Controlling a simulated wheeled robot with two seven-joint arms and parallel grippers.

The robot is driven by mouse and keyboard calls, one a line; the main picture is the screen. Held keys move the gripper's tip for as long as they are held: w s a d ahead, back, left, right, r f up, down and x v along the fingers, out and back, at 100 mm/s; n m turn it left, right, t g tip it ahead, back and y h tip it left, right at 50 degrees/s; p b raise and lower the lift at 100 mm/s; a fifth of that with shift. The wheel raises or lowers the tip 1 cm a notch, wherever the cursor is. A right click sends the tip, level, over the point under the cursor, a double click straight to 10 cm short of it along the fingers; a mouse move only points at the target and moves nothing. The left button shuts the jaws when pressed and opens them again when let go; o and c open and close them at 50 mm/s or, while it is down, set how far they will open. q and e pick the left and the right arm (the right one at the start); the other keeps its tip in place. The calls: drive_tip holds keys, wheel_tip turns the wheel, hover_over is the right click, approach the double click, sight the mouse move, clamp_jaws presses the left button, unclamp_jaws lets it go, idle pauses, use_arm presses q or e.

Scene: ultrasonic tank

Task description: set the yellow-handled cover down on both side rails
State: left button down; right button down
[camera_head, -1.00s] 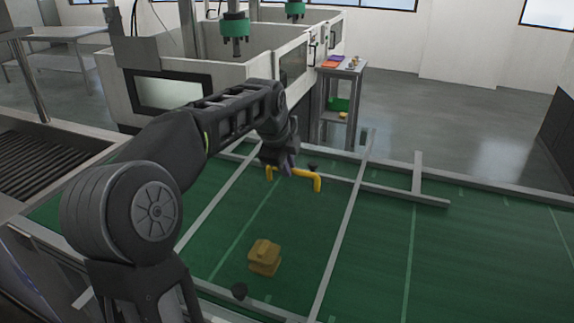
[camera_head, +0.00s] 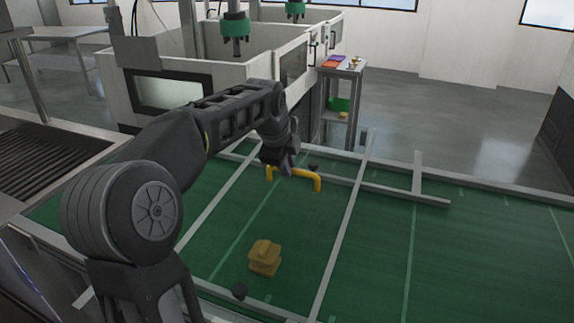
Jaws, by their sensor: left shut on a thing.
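My left gripper (camera_head: 288,170) is shut on the yellow handle (camera_head: 306,175), near the far end of the green surface. The gripper hides part of the handle. I cannot make out the body or edges of the cover under it, nor whether it touches the rails. A grey left rail (camera_head: 219,202) and a grey right rail (camera_head: 343,228) run lengthwise on either side of the handle. My arm hides part of the left rail. My right gripper is not in view.
A tan stepped block (camera_head: 265,257) lies between the rails, nearer me. A grey crossbar (camera_head: 400,193) extends right. A white-walled machine (camera_head: 165,92) and a small side table (camera_head: 343,72) stand behind. The green surface at right is clear.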

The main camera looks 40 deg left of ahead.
use_arm(q)
drive_tip(key=shift+f+b, duration=1.05)
drive_tip(key=shift+f, duration=0.15)
idle(0.4)
drive_tip(key=c, duration=1.3)
unclamp_jaws()
drive_tip(key=shift+c, duration=0.2)
drive_tip(key=shift+s+f, duration=0.1)
drive_tip(key=shift+f, duration=0.15)
drive_tip(key=shift+r, duration=0.2)
drive_tip(key=v, duration=0.7)
drive_tip(key=shift+s+d+r+b, duration=0.1)
drive_tip(key=shift+d+r+b, duration=0.05)
drive_tip(key=shift+r+b, duration=0.2)
drive_tip(key=shift+s+f, duration=0.1)
